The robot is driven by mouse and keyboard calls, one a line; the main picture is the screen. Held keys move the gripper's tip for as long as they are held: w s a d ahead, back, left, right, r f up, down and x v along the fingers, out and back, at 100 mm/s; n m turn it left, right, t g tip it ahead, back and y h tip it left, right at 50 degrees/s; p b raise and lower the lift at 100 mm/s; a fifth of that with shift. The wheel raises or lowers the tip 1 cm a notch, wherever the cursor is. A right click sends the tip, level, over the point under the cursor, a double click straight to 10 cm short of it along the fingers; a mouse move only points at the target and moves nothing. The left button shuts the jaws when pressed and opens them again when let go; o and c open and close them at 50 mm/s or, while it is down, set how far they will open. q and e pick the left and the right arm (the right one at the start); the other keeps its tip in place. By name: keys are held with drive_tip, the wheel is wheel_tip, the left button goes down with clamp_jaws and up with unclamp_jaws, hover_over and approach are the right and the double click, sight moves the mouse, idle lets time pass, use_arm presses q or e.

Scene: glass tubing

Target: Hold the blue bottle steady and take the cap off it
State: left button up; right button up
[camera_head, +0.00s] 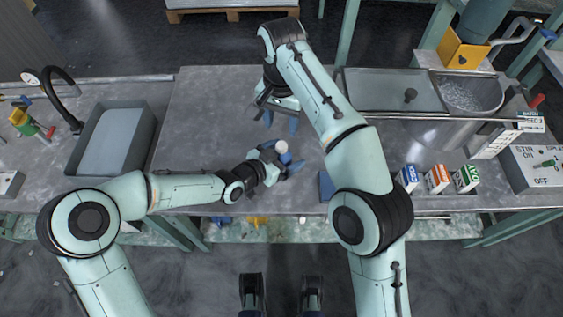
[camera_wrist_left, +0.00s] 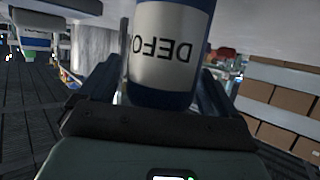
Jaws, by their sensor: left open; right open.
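The blue bottle (camera_head: 286,159) stands on the metal bench with its white cap (camera_head: 281,147) on top. In the left wrist view the bottle (camera_wrist_left: 168,50) is close up, with a white label lettered "DEFO", upside down in the picture. My left gripper (camera_head: 284,162) is open, with its fingers on either side of the bottle; I cannot tell whether they touch it. My right gripper (camera_head: 281,122) is open and empty over the bench, a little beyond the bottle in the head view. The cap is out of the left wrist view.
A grey basin (camera_head: 113,137) is at the left of the bench. A sink (camera_head: 470,93) and a tray (camera_head: 392,91) are at the right. Small cartons (camera_head: 437,179) stand at the front right. The bench (camera_head: 205,115) left of my right gripper is clear.

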sight(281, 145)
use_arm(q)
drive_tip(key=shift+w+d+f, duration=0.1)
drive_tip(key=shift+w+d, duration=0.05)
clamp_jaws()
use_arm(e)
drive_tip(key=shift+f+m, duration=0.1)
drive_tip(key=shift+m, duration=1.9)
drive_tip(key=shift+f, duration=3.9)
